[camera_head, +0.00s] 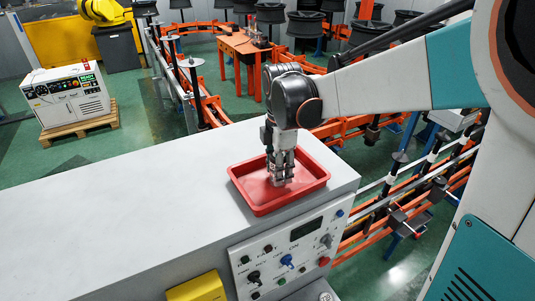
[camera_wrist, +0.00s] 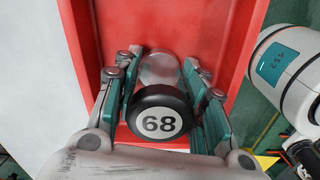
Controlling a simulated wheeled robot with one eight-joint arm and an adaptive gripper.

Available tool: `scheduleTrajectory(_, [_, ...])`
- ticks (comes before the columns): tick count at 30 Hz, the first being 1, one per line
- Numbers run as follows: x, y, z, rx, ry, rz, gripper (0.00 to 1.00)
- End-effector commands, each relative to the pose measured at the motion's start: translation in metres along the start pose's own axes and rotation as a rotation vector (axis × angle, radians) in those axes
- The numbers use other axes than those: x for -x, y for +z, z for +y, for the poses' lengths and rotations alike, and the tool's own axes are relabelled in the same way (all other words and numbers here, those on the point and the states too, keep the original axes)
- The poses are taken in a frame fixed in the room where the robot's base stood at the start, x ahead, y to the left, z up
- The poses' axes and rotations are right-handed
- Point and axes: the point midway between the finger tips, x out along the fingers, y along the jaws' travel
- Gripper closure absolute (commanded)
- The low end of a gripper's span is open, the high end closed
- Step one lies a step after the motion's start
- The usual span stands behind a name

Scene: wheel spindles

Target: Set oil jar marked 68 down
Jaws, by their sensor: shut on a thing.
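The oil jar marked 68 (camera_wrist: 160,118) shows in the wrist view with its black cap and white "68" label towards the camera and a clear body beyond. My gripper (camera_wrist: 160,98) is shut on it, with a teal-padded finger on each side. In the head view my gripper (camera_head: 280,178) points down into a red tray (camera_head: 262,207) on the grey cabinet top. The jar is mostly hidden by the fingers there. The red tray (camera_wrist: 215,30) also lies beneath the jar in the wrist view. I cannot tell whether the jar touches the tray floor.
The grey cabinet top (camera_head: 120,215) is clear to the left of the tray. A control panel (camera_head: 292,250) with knobs is on the cabinet front, and a yellow box (camera_head: 197,288) sits at its lower left. Orange rails (camera_head: 350,125) with wheel spindles stand behind and to the right.

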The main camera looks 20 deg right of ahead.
Motion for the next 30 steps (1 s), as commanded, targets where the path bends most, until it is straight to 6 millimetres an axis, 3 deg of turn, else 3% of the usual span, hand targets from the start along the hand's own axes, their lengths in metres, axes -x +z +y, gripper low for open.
scheduleTrajectory(8, [-0.004,0.000,0.000,0.000,0.000,0.000,0.92])
scheduleTrajectory(9, [-0.003,0.000,0.000,0.000,0.000,0.000,0.53])
scheduleTrajectory(11, [-0.003,0.000,0.000,0.000,0.000,0.000,0.42])
scheduleTrajectory(23, [0.001,0.000,0.000,0.000,0.000,0.000,0.42])
scheduleTrajectory(30, [0.031,0.000,0.000,0.000,0.000,0.000,0.42])
